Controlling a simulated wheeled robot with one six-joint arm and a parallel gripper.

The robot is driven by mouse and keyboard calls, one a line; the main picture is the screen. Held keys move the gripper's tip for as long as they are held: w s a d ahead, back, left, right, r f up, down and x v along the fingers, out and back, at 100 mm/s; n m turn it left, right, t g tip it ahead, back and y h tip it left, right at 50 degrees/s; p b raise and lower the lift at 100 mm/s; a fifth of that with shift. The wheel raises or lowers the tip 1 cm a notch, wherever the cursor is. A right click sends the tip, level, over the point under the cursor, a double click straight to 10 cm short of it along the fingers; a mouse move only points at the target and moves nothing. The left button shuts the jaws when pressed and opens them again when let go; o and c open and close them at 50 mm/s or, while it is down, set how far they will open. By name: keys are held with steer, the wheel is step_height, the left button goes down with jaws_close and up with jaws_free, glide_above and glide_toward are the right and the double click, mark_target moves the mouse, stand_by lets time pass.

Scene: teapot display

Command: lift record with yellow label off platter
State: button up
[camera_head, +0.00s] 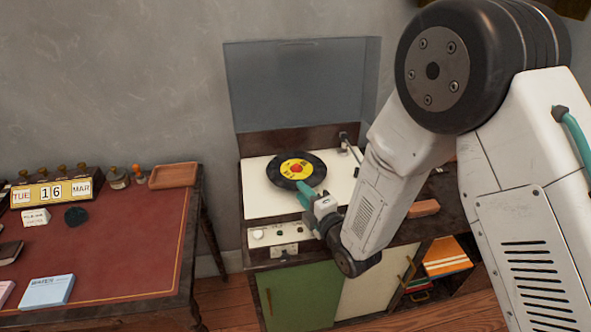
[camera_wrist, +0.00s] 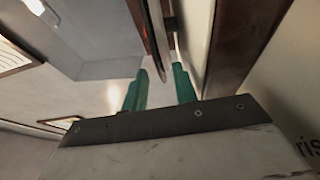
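The black record with a yellow label (camera_head: 297,169) and a reddish centre lies on the cream-topped record player (camera_head: 262,197) in the head view. The platter under it is hidden or cannot be told apart from it. My gripper (camera_head: 304,192) is at the record's near edge, its teal fingers reaching in from the front right. In the wrist view the two teal fingers of my gripper (camera_wrist: 160,73) stand apart. A thin disc edge, seemingly the record (camera_wrist: 157,25), runs between them, with a gap visible on at least the left side.
The tonearm (camera_head: 350,147) is right of the record. The player's raised lid (camera_head: 300,85) stands behind it. A cabinet (camera_head: 300,295) with green and cream doors is below. A red-topped desk (camera_head: 120,245) with a calendar (camera_head: 52,191) and wooden tray (camera_head: 173,175) is at left.

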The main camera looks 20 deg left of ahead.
jaws_close()
